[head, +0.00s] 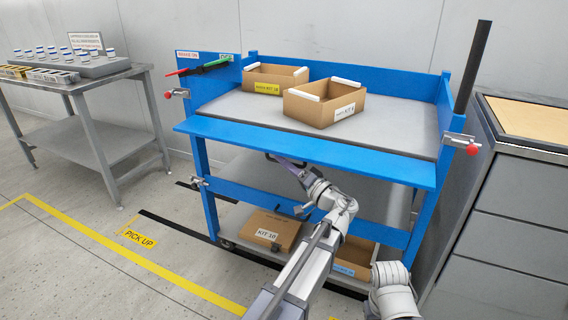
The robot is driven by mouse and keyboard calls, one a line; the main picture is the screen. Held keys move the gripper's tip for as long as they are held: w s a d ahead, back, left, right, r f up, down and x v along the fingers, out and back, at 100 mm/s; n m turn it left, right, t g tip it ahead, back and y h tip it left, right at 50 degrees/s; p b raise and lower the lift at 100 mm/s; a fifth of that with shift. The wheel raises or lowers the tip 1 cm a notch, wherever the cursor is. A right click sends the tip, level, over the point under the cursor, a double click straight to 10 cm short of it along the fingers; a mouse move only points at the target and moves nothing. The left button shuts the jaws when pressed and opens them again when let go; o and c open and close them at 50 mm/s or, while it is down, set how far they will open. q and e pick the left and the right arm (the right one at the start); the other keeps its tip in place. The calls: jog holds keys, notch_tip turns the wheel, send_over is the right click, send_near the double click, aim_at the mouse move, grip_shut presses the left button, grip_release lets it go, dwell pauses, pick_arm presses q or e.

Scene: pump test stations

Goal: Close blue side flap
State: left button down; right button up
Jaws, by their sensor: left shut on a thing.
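The blue side flap (330,154) runs along the front of the blue cart's grey top. It sticks outward, roughly level, with its long free edge toward me. My left gripper (277,158) is at the underside of that edge, near the middle, and is shut on the flap; its fingertips are partly hidden by the edge. Latches with red knobs sit at the left front corner (177,93) and right front corner (465,145) of the cart. My right gripper is out of view.
Two open cardboard boxes, one behind (262,85) and one in front (312,110), stand on the cart top. A box marked KIT 10 (268,228) is on the lower shelf. A grey drawer cabinet (510,210) stands close on the right, a metal table (108,145) on the left.

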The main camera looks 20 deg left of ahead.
aim_at(282, 148)
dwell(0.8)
